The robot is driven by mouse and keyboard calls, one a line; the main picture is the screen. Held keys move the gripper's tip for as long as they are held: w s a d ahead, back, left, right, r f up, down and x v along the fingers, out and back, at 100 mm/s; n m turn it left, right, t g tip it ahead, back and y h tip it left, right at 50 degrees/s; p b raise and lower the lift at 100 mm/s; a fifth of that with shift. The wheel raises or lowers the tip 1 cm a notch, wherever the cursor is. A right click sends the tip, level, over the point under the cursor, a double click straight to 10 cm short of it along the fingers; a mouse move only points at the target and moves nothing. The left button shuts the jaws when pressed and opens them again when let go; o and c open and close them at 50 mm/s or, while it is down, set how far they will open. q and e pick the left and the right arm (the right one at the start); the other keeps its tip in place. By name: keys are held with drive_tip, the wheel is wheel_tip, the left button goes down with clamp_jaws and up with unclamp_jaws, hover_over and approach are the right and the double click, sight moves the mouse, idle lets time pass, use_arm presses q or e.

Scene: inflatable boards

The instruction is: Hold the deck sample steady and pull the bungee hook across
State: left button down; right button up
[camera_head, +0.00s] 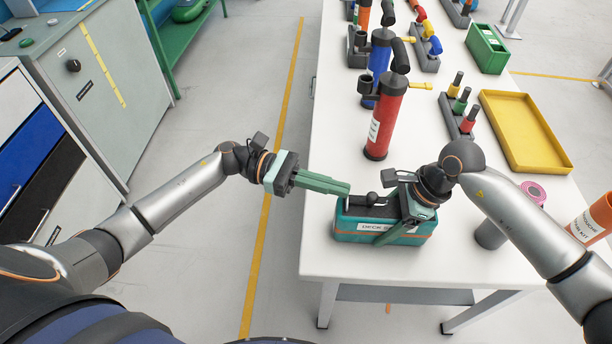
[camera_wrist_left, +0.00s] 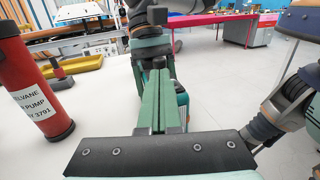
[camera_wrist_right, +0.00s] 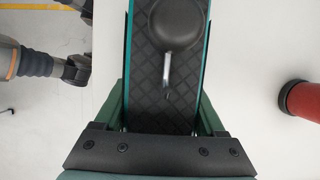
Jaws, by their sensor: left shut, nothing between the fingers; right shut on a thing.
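The deck sample (camera_head: 345,237) is a teal block with an orange stripe and a white label, at the table's near edge. In the right wrist view its dark quilted top (camera_wrist_right: 150,85) runs between my right gripper's fingers. The bungee hook has a round black knob (camera_wrist_right: 175,24) and a small metal hook (camera_wrist_right: 167,82) over that top; the knob also shows in the head view (camera_head: 372,198). My right gripper (camera_head: 400,222) is shut across the block's sides. My left gripper (camera_head: 346,188) is shut and empty, its fingertips near the block's left end, seemingly apart from the knob.
A red pump (camera_head: 385,121) stands behind the block, with a blue pump (camera_head: 379,60) farther back. A yellow tray (camera_head: 525,130), a rack of coloured pegs (camera_head: 461,115) and a pink tape roll (camera_head: 534,192) lie to the right. The tabletop (camera_head: 330,160) left of the red pump is clear.

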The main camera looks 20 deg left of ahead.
sight(372, 192)
use_arm(q)
drive_tip(key=shift+w+d, duration=0.1)
drive_tip(key=shift+d, duration=1.35)
drive_tip(key=d, duration=0.2)
drive_tip(key=w+d, duration=0.1)
drive_tip(key=d, duration=0.1)
drive_tip(key=shift+w+d, duration=0.15)
drive_tip(key=s+a, duration=0.2)
drive_tip(key=a, duration=1.6)
drive_tip(key=d, duration=1.3)
drive_tip(key=shift+w+d, duration=0.35)
